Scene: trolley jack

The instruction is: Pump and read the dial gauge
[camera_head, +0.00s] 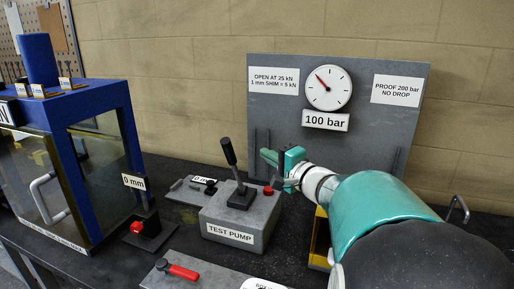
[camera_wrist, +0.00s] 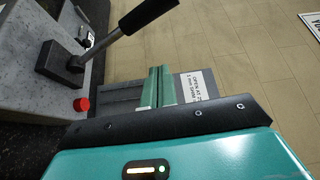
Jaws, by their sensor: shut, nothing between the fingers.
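The grey test pump (camera_head: 262,222) stands on the bench, with its label on the front. Its black lever (camera_head: 231,158) rises from the top and leans slightly left; in the wrist view the lever (camera_wrist: 147,17) crosses the top left. A red knob (camera_head: 268,191) sits on the pump's right side. The round white dial gauge (camera_head: 328,88) is on the grey back panel, its red needle pointing to the upper left; its scale is too small to read. My gripper (camera_head: 268,157) is shut and empty, right of the lever and apart from it; its fingers (camera_wrist: 157,86) show together.
Below the gauge is a "100 bar" plate (camera_head: 326,121). The blue press frame (camera_head: 97,110) with clear panels stands left. A "0 mm" stand with a red knob (camera_head: 137,227) is beside it. A red-handled valve (camera_head: 183,272) lies in front. My arm covers the right side.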

